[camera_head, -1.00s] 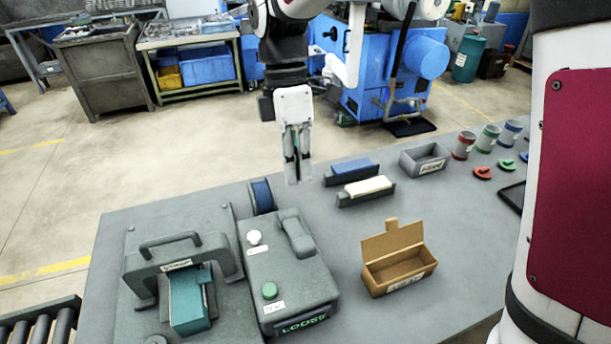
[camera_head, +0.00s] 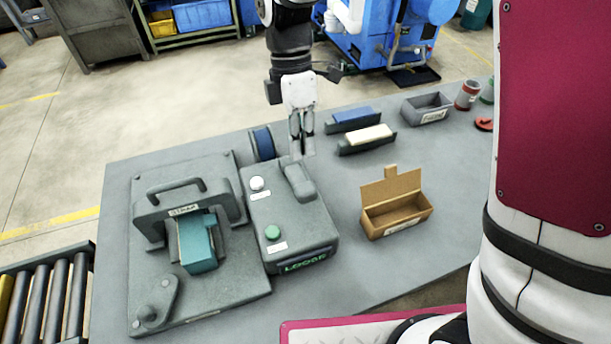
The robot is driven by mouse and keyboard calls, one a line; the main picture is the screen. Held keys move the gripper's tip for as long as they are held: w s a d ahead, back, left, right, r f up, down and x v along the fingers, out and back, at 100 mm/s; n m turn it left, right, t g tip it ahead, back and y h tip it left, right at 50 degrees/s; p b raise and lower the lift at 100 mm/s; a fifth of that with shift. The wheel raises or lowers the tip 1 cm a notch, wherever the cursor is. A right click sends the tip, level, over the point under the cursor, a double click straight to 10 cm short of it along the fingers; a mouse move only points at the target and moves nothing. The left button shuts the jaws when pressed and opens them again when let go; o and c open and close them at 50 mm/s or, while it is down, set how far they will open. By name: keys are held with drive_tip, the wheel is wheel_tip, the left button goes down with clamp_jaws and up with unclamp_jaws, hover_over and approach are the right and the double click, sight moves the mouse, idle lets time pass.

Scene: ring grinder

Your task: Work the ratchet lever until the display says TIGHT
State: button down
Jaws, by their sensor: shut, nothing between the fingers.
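A grey control box (camera_head: 290,232) on the table carries a display (camera_head: 305,263) that reads LOOSE in green. Its top has a white knob (camera_head: 257,183), a green button (camera_head: 272,232) and a raised grey grip-like piece (camera_head: 298,183). To its left, a grey frame with a handle (camera_head: 176,188) stands over a teal block (camera_head: 197,243) on a base plate. A grey arm with round ends (camera_head: 157,303), possibly the ratchet lever, lies at the plate's front left corner. My gripper (camera_head: 302,152) points down, shut and empty, just behind the raised grey piece. Contact cannot be told.
A blue spool (camera_head: 262,143) stands behind the box. Blue (camera_head: 353,118) and cream (camera_head: 367,138) blocks sit in holders right of my gripper. An open cardboard box (camera_head: 397,208) and a grey bin (camera_head: 427,107) stand further right. A roller conveyor (camera_head: 45,296) is at left.

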sight(308, 193)
drive_tip(key=p+x, duration=0.1)
drive_tip(key=x, duration=0.5)
drive_tip(key=shift+s, duration=0.15)
drive_tip(key=shift+p+x, duration=0.3)
drive_tip(key=shift+x, duration=0.55)
drive_tip(key=x, duration=0.3)
drive_tip(key=b+x, duration=0.1)
drive_tip(key=shift+s+d+f, duration=0.2)
drive_tip(key=shift+s, duration=0.3)
drive_tip(key=shift+s+f, duration=0.1)
drive_tip(key=v, duration=1.2)
drive_tip(key=shift+w+r, duration=0.2)
drive_tip(key=shift+w, duration=0.1)
